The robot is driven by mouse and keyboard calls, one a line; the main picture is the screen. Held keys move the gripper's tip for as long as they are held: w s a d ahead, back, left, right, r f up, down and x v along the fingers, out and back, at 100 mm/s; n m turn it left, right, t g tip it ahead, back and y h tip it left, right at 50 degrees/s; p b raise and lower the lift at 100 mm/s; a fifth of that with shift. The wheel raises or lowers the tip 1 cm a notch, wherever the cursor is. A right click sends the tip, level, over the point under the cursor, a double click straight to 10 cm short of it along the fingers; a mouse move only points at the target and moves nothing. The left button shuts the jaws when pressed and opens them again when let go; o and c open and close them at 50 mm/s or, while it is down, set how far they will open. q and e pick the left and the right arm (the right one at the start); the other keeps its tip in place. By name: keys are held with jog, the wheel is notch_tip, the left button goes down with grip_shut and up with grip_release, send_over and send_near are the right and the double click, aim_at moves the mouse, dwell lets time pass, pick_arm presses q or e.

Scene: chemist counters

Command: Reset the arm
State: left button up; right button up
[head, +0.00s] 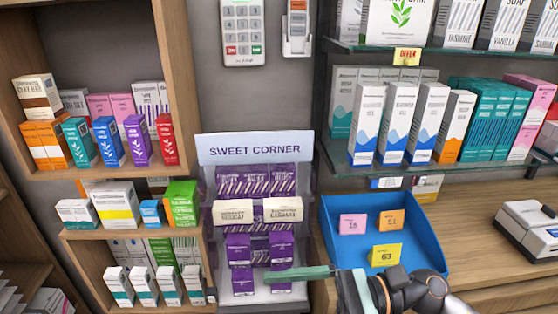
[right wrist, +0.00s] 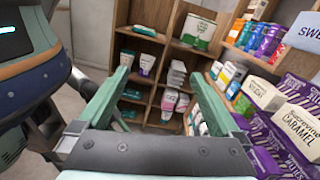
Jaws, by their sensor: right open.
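My right arm comes in at the bottom right of the head view. Its right gripper (head: 312,274) has green fingers and is in front of the lower right part of the sweet corner stand (head: 255,148). In the right wrist view the gripper (right wrist: 160,72) shows two green fingers spread wide apart, with nothing between them. The fingers point towards wooden shelves (right wrist: 158,52) at some distance. My left gripper is not in either view.
The stand holds purple boxes and two cream boxes (head: 283,210). A blue tray (head: 334,220) with three small numbered cards lies on the wooden counter (head: 470,225), right of the stand. A white device (head: 530,232) stands further right. Stocked shelves flank both sides.

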jog(key=w+d+f+m+t, duration=0.15)
jog(key=w+m+t, duration=0.25)
jog(key=m+t, duration=0.55)
jog(key=w+d+f+m+t, duration=0.1)
jog(key=w+d+m+t, duration=0.3)
jog(key=m, duration=1)
jog(key=w+d+f+m+t+h, duration=0.1)
jog(key=d+f+m+t+h, duration=0.35)
jog(key=f+m+h, duration=0.8)
jog(key=s+d+f+m+g+h, duration=0.1)
jog(key=s+d+f+m+g, duration=0.2)
jog(key=s+f+m, duration=0.4)
jog(key=s+d+f+m+g+h, duration=0.2)
jog(key=s+f+m, duration=0.5)
jog(key=f+m, duration=0.4)
jog(key=shift+d+f+g, duration=0.4)
jog(key=shift+f+g, duration=0.25)
jog(key=shift+g, duration=0.15)
